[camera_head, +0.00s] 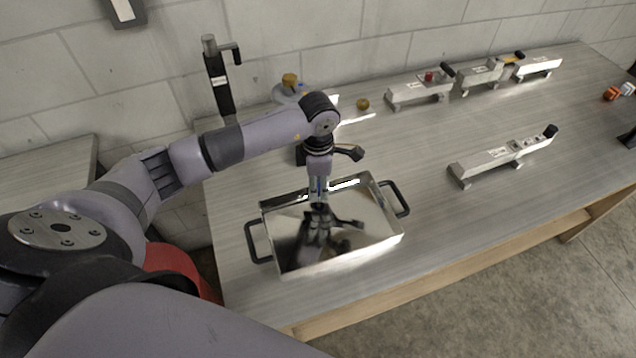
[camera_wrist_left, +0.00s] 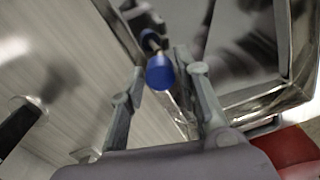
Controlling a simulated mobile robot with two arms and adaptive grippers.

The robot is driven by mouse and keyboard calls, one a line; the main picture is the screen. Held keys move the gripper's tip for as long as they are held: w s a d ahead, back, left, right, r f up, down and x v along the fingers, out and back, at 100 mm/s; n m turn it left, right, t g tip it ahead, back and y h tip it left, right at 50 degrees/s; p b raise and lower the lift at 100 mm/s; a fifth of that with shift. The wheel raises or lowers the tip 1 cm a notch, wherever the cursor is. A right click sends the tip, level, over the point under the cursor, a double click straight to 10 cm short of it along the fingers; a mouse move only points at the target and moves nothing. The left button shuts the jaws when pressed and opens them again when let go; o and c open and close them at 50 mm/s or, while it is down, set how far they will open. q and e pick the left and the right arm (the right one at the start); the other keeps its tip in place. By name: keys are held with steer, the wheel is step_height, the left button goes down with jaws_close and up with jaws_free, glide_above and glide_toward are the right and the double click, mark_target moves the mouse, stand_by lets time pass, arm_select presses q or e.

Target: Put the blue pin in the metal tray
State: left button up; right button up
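The metal tray (camera_head: 390,238) is a shiny open tray with black side handles, near the table's front left; its wall also shows in the wrist view (camera_wrist_left: 297,40). My left gripper (camera_head: 319,192) points down over the tray's back part. In the wrist view the left gripper's fingers (camera_wrist_left: 161,62) stand apart. The blue pin (camera_wrist_left: 159,73), with a round blue head and a thin dark shaft, is between them, with gaps visible on both sides of the head. A bit of blue shows between the fingers in the head view. Whether the pin touches the tray is unclear. My right gripper is out of view.
Several metal fixtures stand at the table's back right (camera_head: 420,92), and another (camera_head: 502,158) lies right of the tray. A black upright stand (camera_head: 219,85) is at the back left. Orange and white pieces (camera_head: 612,93) lie far right. The table (camera_head: 330,308) before the tray is clear.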

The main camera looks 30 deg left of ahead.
arm_select(q)
steer(key=shift+o, duration=1.1)
steer(key=shift+r, duration=0.45)
step_height(320, 180, up, 11)
steer(key=b, duration=0.3)
steer(key=shift+r+b, duration=0.2)
steer(key=shift+b, duration=0.15)
